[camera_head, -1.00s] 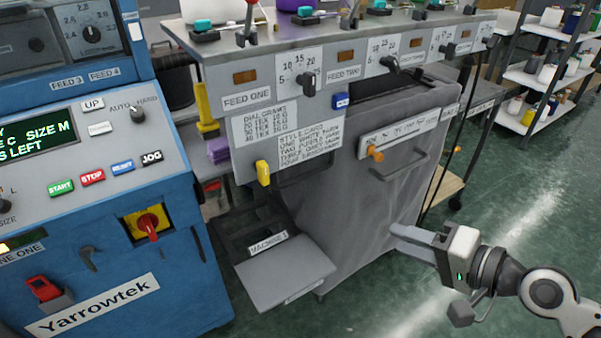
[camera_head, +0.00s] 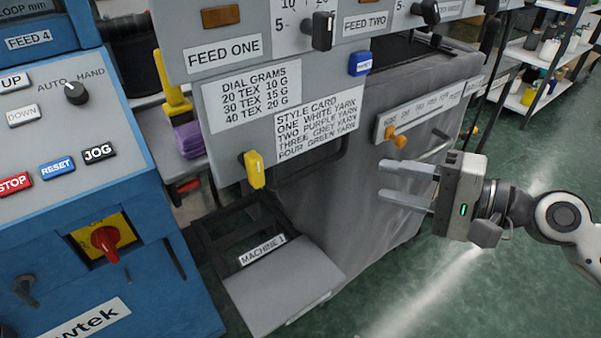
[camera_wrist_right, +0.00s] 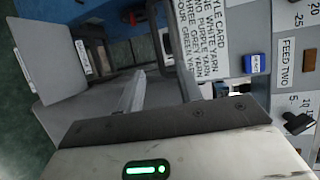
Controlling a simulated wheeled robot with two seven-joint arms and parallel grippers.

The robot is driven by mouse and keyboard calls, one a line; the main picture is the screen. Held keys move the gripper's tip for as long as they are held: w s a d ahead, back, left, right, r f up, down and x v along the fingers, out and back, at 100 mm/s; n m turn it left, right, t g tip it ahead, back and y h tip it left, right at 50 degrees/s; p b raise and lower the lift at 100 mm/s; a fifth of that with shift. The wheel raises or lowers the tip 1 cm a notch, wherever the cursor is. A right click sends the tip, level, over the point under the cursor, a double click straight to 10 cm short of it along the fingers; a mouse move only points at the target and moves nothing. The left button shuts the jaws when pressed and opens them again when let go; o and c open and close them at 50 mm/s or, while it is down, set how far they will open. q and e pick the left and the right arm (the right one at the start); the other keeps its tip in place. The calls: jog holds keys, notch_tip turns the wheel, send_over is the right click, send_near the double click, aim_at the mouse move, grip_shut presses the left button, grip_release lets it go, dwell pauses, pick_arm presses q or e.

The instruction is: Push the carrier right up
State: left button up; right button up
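No part is labelled as the carrier. An orange knob (camera_head: 396,140) sits near the left end of a pale marked strip (camera_head: 435,106) on the side of the grey machine body; the strip's marks are too small to read surely. My right gripper (camera_head: 381,181) is open and empty, just below the knob, fingers pointing left toward the grey side panel. It also shows in the right wrist view (camera_wrist_right: 158,82), with nothing between its fingers. The knob is not clearly visible there. My left gripper is out of view.
A grey handle (camera_head: 438,148) lies just right of the knob. A tray (camera_head: 283,285) at the machine labelled MACHINE 1 juts out low, left of my right gripper. A yellow lever (camera_head: 254,168) hangs from the front panel. Floor (camera_head: 480,275) at right is clear.

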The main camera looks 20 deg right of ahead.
aim_at(318, 168)
pick_arm(q)
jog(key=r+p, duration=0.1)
jog(key=p, duration=0.2)
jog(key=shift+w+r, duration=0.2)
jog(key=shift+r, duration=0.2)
pick_arm(e)
jog(key=x, duration=1)
jog(key=f+x, duration=0.1)
jog(key=x, duration=0.5)
jog(key=shift+w+d, duration=0.1)
grip_shut()
